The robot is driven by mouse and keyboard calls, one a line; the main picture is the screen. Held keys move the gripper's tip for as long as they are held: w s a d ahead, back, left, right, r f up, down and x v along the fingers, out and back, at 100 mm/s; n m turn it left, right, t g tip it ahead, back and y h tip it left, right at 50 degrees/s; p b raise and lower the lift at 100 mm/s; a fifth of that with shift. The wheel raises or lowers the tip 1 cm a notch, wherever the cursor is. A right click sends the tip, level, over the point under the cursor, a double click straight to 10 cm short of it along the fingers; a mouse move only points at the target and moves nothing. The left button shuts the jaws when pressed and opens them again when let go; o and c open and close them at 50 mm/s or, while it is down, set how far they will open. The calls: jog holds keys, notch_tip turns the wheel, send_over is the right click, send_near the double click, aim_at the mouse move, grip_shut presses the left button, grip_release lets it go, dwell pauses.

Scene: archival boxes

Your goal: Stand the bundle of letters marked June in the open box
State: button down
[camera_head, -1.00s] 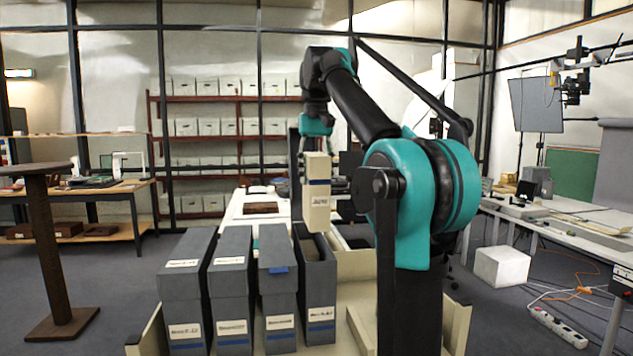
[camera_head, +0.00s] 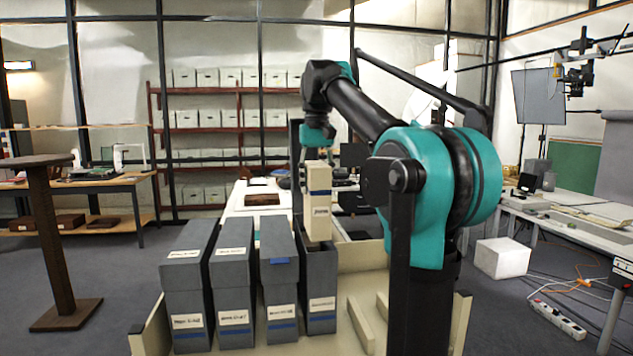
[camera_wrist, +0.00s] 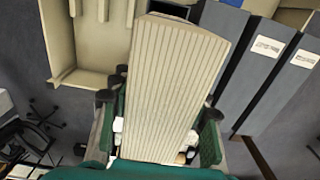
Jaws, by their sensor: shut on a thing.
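The bundle of letters (camera_head: 318,217) is a tall cream block with a blue band and a small label, too small to read surely. My gripper (camera_head: 317,166) is shut on its upper part and holds it upright. In the wrist view the bundle (camera_wrist: 176,85) fills the middle between the fingers (camera_wrist: 160,115), its ribbed paper edges showing. The open box (camera_head: 320,290) is the grey one at the right end of the row. The bundle's lower end is at the open box's top, overlapping its far part; I cannot tell how far it is inside.
Several closed grey boxes (camera_head: 232,285) stand in a row left of the open box. They stand in a cream tray (camera_head: 148,335) with low dividers (camera_head: 360,322) and free room to the right. A round wooden stand (camera_head: 40,160) is at far left.

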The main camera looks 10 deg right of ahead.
dwell(0.7)
jog(key=shift+f, duration=2.2)
jog(key=shift+f, duration=4.05)
